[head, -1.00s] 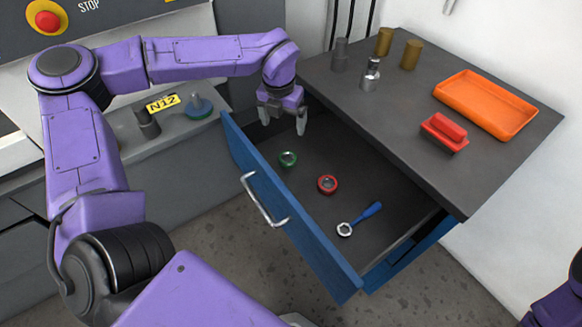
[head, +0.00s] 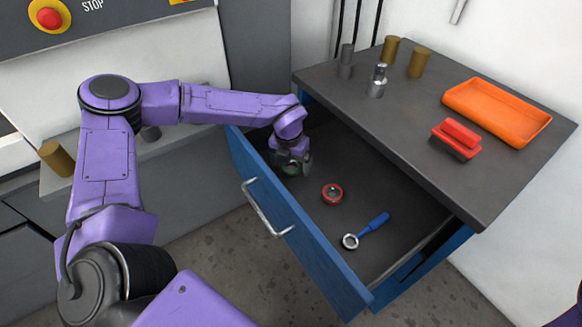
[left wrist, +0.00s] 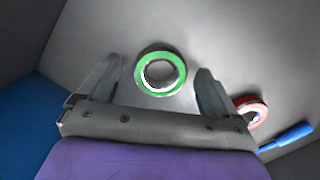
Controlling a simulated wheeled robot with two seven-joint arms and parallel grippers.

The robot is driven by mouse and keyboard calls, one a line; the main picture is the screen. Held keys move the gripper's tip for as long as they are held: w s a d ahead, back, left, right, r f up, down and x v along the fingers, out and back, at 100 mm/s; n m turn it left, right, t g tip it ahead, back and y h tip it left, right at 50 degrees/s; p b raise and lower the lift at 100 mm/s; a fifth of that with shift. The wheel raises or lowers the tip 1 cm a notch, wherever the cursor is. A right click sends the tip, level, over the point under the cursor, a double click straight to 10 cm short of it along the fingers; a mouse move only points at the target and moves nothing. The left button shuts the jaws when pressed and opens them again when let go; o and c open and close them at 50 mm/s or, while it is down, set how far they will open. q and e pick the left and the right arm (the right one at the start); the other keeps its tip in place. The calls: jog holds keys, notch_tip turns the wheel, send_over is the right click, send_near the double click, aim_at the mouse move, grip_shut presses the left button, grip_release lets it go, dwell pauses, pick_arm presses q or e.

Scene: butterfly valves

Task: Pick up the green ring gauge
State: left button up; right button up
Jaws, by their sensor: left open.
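The green ring gauge (left wrist: 142,81) lies flat on the drawer floor between the two open fingers of my left gripper (left wrist: 155,88) in the left wrist view. The fingers stand on either side of it with gaps visible. In the head view, my left gripper (head: 291,168) is down inside the open drawer and mostly hides the green ring gauge. My right gripper is not in view.
A red ring gauge (head: 332,193) and a blue-handled ring tool (head: 372,224) lie in the blue drawer (head: 297,245). Its front wall stands close to my gripper.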

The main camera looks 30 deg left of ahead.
pick_arm(q)
jog(key=shift+r, duration=0.1)
jog(key=c, duration=1.4)
